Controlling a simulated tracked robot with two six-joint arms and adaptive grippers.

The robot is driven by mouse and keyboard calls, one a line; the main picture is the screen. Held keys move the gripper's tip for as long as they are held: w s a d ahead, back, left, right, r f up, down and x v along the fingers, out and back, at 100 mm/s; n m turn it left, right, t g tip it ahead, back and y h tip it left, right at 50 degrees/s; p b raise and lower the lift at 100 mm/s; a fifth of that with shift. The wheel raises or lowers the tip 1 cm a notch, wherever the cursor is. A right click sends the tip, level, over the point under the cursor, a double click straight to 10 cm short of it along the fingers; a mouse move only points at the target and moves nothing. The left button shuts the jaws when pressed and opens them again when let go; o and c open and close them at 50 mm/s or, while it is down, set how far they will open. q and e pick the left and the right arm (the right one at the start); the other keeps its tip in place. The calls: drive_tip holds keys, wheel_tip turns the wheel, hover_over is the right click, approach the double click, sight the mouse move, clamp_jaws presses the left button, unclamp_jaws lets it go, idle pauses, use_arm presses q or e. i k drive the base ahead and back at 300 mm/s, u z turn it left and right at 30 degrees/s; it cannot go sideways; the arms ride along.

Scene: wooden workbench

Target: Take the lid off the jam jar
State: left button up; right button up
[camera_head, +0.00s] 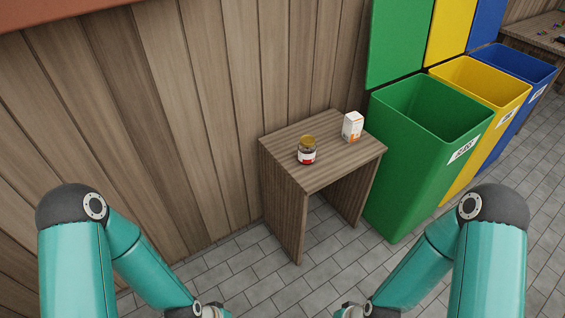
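The jam jar (307,155) stands upright on a small wooden table (344,159). It is dark with a red and white label. Its gold lid (308,140) sits on top of it. My two teal arms come in at the lower left and lower right. Both end at the bottom edge of the view, well in front of the table and apart from the jar. My left and right grippers are cut off by the bottom edge, so their fingers do not show.
A white and orange carton (352,126) stands on the table, behind and right of the jar. Green (420,150), yellow (490,95) and blue (525,70) open bins stand to the right. A plank wall (190,110) is behind. The tiled floor before the table is clear.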

sight(306, 157)
drive_tip(key=z, duration=0.15)
drive_tip(key=i, duration=0.9)
drive_tip(key=u, duration=0.2)
drive_tip(key=k, duration=0.95)
drive_tip(key=z, duration=0.2)
drive_tip(key=i, duration=0.95)
drive_tip(key=u, duration=0.05)
